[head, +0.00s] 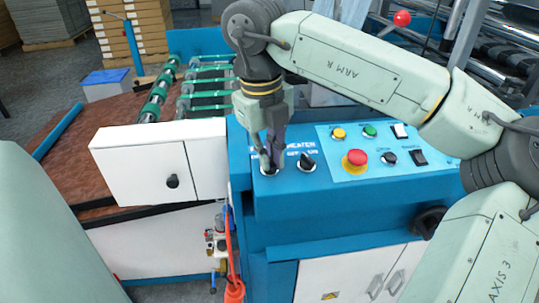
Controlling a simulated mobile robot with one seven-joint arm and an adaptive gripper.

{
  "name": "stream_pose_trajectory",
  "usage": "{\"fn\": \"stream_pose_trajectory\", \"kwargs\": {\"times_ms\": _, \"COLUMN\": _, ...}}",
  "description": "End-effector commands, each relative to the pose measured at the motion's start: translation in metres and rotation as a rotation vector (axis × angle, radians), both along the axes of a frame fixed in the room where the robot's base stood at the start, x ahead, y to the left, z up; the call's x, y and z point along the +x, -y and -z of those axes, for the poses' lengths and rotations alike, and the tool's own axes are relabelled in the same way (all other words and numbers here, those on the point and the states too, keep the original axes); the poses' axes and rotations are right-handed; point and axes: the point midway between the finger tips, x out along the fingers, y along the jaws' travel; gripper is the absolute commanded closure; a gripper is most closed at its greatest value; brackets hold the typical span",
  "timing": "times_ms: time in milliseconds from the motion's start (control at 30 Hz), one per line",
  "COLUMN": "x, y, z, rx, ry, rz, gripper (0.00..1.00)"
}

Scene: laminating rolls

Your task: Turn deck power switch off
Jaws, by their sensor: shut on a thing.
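My gripper (270,167) points down onto the left end of the blue control console (350,205). The lettering "HEATER" and "OFF ON" shows partly above these two switches.
Right of the fingers sit a red emergency button (355,159), a yellow button (339,133), a green button (370,131), a black knob (389,158) and rocker switches (418,157). A white box (155,160) with a black knob stands left of the console.

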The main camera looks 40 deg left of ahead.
Motion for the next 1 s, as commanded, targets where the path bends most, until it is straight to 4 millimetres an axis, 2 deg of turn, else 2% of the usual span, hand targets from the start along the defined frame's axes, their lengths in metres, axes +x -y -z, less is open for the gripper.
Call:
{"fn": "stream_pose_trajectory", "kwargs": {"times_ms": 667, "x": -0.0004, "y": 0.0001, "z": 0.0002, "rx": -0.009, "ry": 0.009, "rz": -0.060, "gripper": 1.00}}
{"fn": "stream_pose_trajectory", "kwargs": {"times_ms": 700, "x": -0.0004, "y": 0.0001, "z": 0.0002, "rx": -0.009, "ry": 0.009, "rz": -0.060, "gripper": 0.89}}
{"fn": "stream_pose_trajectory", "kwargs": {"times_ms": 1000, "x": -0.0003, "y": 0.0000, "z": 0.0001, "rx": -0.008, "ry": 0.010, "rz": -0.058, "gripper": 0.72}}
